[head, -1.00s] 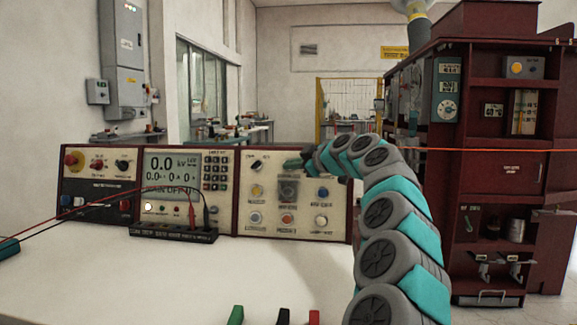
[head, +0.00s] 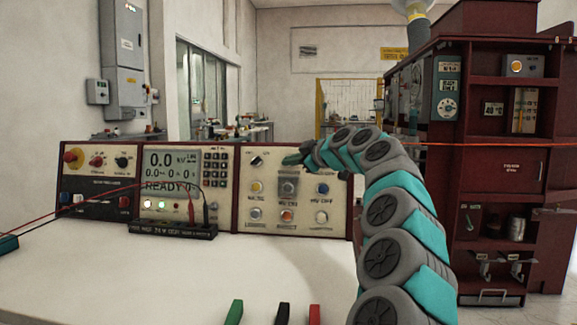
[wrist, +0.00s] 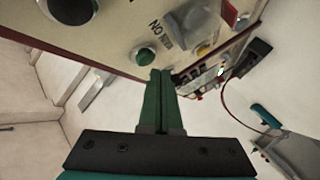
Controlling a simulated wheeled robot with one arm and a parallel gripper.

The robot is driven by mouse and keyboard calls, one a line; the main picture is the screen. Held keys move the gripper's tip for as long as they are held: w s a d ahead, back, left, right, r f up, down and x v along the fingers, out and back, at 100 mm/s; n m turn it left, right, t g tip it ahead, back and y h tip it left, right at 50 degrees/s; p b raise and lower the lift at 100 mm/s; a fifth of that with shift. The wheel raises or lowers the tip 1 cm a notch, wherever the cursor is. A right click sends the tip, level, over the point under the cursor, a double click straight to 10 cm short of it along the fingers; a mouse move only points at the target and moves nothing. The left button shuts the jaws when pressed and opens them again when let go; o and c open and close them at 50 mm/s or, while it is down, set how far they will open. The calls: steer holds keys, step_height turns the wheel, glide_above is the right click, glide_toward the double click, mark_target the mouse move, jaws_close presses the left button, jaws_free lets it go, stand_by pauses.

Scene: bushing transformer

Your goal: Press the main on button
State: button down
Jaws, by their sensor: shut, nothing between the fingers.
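In the wrist view, the green round button (wrist: 145,57) sits on the cream control panel, beside a label that seems to read ON upside down. My gripper (wrist: 160,73) has its green fingers shut together and empty, with the tips right by the button's lower edge. I cannot tell whether they touch it. In the head view, my gripper (head: 290,160) is in front of the upper part of the right-hand panel section (head: 243,187), and the green button does not show there.
The panel's display (head: 172,165) reads 0.0 kV and READY. A black terminal block (head: 173,230) with red and black leads stands before it. Green, black and red clips (head: 283,313) lie at the white table's front edge. A dark red cabinet (head: 510,170) stands at the right.

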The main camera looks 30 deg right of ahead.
stand_by(0.3)
steer(key=shift+s+a+r+b, duration=0.2)
steer(key=shift+s+a+b, duration=0.3)
steer(key=shift+s, duration=0.2)
steer(key=shift+s+a+r+b, duration=0.25)
steer(key=shift+s+a+b, duration=0.2)
steer(key=shift+s+b, duration=0.15)
steer(key=shift+s+a+r+b, duration=0.2)
steer(key=shift+s+a+b, duration=0.3)
steer(key=shift+s, duration=0.25)
steer(key=shift+d, duration=0.1)
